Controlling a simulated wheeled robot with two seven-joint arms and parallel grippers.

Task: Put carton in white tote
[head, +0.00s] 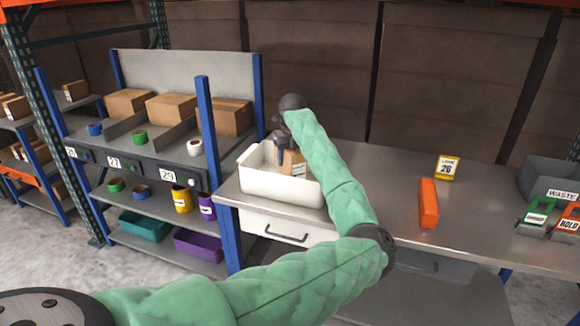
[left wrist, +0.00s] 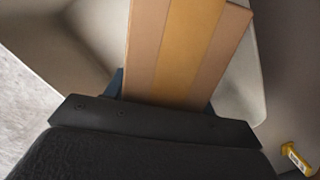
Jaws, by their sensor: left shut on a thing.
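The carton (head: 294,164) is a small brown box with a white label. It shows large in the left wrist view (left wrist: 180,45), with a lighter tape band along it. My left gripper (head: 285,148) is shut on the carton and holds it over or inside the white tote (head: 284,187). Whether the carton touches the tote's floor is hidden. The tote stands on the left end of the grey bench, and its pale inside surrounds the carton in the left wrist view. My right gripper is not in view.
An orange block (head: 428,204) and a yellow sign marked 26 (head: 447,167) stand on the grey bench (head: 385,190). A grey waste bin (head: 550,180) is at the right. A blue-post shelf (head: 205,130) with cartons and tape rolls stands left of the tote.

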